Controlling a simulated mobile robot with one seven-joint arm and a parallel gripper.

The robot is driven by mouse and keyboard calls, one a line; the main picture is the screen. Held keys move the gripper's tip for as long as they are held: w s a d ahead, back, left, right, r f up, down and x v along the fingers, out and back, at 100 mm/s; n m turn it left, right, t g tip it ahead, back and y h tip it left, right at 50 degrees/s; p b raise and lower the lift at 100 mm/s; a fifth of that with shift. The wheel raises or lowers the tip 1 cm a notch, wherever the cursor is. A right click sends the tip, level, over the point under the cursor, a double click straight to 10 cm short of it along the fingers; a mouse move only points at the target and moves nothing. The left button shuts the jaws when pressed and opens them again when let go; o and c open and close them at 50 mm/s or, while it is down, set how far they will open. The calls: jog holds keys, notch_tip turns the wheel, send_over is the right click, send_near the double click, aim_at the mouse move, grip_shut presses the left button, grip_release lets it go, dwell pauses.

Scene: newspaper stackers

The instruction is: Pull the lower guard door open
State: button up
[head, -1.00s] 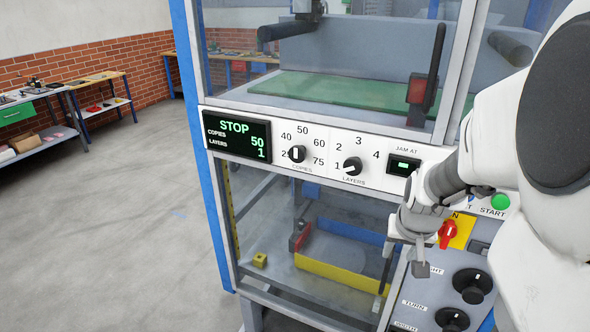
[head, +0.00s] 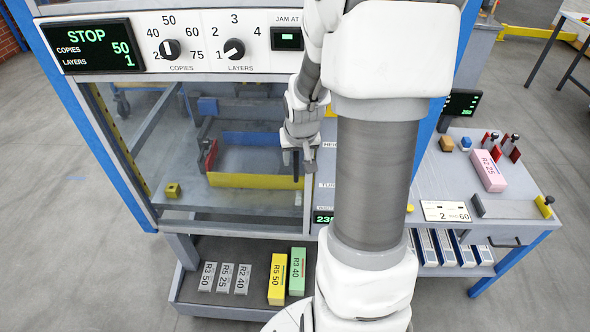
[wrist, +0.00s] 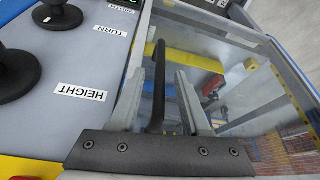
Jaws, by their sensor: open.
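The lower guard door (head: 150,205) is a clear panel in a grey frame under the control panel. It looks closed. It also shows in the wrist view (wrist: 235,120). Its black bar handle (wrist: 158,85) stands near the door's edge on the keypad side. My gripper (head: 299,160) is at this handle, partly covering it in the head view. In the wrist view my gripper (wrist: 162,88) is open, with one finger on each side of the handle. The handle lies between the fingers with gaps visible; I cannot tell whether its near end touches my gripper.
The control panel (head: 215,45) reads STOP above the door. Black knobs (wrist: 15,72) lie beside the handle. Behind the door are blue and yellow guides (head: 255,181) and a small yellow block (head: 173,190). A lower shelf (head: 215,309) holds labelled blocks. A side table (head: 430,185) stands right.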

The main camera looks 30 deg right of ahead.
jog(key=shift+b+x, duration=0.75)
jog(key=shift+x, duration=0.85)
jog(key=shift+c, duration=0.2)
grip_shut()
